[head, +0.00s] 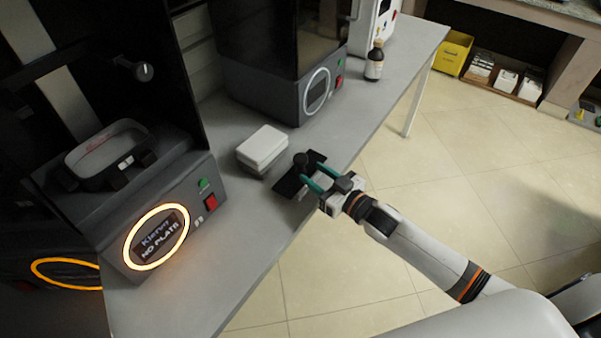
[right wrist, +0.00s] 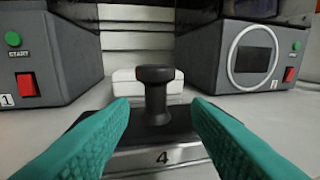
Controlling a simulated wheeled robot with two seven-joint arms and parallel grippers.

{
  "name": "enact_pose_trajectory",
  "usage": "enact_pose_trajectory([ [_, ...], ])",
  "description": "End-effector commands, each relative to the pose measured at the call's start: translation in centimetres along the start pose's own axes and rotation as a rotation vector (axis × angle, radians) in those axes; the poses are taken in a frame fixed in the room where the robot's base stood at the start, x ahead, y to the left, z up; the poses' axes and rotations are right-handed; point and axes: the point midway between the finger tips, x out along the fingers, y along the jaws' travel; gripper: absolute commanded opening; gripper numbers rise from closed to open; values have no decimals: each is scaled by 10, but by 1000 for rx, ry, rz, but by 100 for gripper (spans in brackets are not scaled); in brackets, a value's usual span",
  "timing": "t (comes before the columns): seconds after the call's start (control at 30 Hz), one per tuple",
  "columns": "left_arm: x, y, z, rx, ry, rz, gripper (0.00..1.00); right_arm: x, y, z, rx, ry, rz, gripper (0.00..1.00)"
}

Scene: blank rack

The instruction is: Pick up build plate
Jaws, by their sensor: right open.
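The build plate (head: 291,184) is a dark flat plate with a black knob on top, lying on the grey bench. In the right wrist view the build plate (right wrist: 130,136) shows a light front edge marked 4, and its knob (right wrist: 156,92) stands upright. My right gripper (head: 309,175) is open, with teal fingers. In the right wrist view the fingers (right wrist: 160,128) lie on either side of the knob's line, with clear gaps and the knob ahead of them. I cannot tell whether they touch the plate. My left gripper is not in view.
A printer (head: 160,195) with a glowing ring reading "NO PLATE" stands at left. Another printer (head: 285,96) stands farther back. A white box (head: 262,146) sits just behind the plate. A brown bottle (head: 374,62) stands farther along the bench (head: 395,85), whose front edge is near the plate.

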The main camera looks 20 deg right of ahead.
Motion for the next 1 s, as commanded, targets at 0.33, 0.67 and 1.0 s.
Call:
enact_pose_trajectory([
  [0.33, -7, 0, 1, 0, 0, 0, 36, 41, 4, 0, 0, -1, -1, 44],
  [0.67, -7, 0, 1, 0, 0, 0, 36, 55, 4, -2, -1, 1, 0, 44],
  [1.0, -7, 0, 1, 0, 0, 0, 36, 55, 4, -2, -1, 2, -1, 0],
])
